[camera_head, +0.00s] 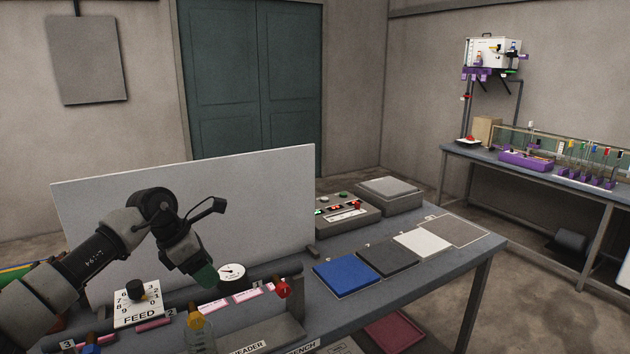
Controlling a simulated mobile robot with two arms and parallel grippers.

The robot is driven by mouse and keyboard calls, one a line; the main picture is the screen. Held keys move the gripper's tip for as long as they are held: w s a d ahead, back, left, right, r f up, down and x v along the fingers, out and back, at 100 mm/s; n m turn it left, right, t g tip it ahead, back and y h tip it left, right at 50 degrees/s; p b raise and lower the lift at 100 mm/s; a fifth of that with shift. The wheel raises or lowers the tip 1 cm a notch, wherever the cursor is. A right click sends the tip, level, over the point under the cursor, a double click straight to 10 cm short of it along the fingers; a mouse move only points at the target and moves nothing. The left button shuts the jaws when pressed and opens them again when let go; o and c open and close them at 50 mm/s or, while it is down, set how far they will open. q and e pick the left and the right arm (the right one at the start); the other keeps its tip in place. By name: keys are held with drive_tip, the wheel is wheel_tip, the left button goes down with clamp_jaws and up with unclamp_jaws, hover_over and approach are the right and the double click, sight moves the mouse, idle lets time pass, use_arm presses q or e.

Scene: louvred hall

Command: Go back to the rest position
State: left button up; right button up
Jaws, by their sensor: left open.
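My left arm comes in from the lower left over the bench. Its gripper (207,276) points down, with a dark green tip above the pipe rail and left of a round white gauge (231,274). I see nothing held in it; the gap between the fingers is hard to make out from this side. Whether the tip touches anything below is unclear. My right gripper is out of view.
The bench (409,290) holds a FEED dial (137,304), a red valve knob (283,289), a yellow knob (195,319), an upright white panel (262,196), a control box (346,214) and blue (346,274), dark and white mats. A second bench (500,166) stands at right.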

use_arm(q)
drive_tip(key=s+d+n+t+h, duration=0.35)
drive_tip(key=d+h, duration=0.25)
drive_tip(key=d, duration=0.4)
drive_tip(key=s+d+n+t+h, duration=0.3)
drive_tip(key=d+n+h, duration=0.3)
drive_tip(key=d, duration=0.4)
drive_tip(key=s+a+f+n+t+y, duration=0.3)
drive_tip(key=s+a+f+n+y, duration=0.35)
drive_tip(key=n, duration=0.85)
drive_tip(key=s+a+f+n+t+y, duration=0.35)
drive_tip(key=a+f+n+y, duration=0.35)
drive_tip(key=n+y, duration=0.5)
drive_tip(key=s+a+f+n+g+h, duration=0.15)
drive_tip(key=s+f+n+g, duration=0.4)
drive_tip(key=s, duration=0.55)
drive_tip(key=s+a+f+n+g, duration=0.2)
drive_tip(key=s+f+n+g, duration=0.3)
drive_tip(key=s, duration=0.7)
wheel_tip(320, 180, down, 26)
drive_tip(key=r+m+g, duration=0.1)
drive_tip(key=g, duration=0.1)
drive_tip(key=s+a+f+g, duration=0.1)
drive_tip(key=s+a+f, duration=0.2)
drive_tip(key=s+f, duration=1.3)
drive_tip(key=shift+s+f+m, duration=0.2)
drive_tip(key=shift+f+m, duration=0.05)
drive_tip(key=shift+m, duration=0.05)
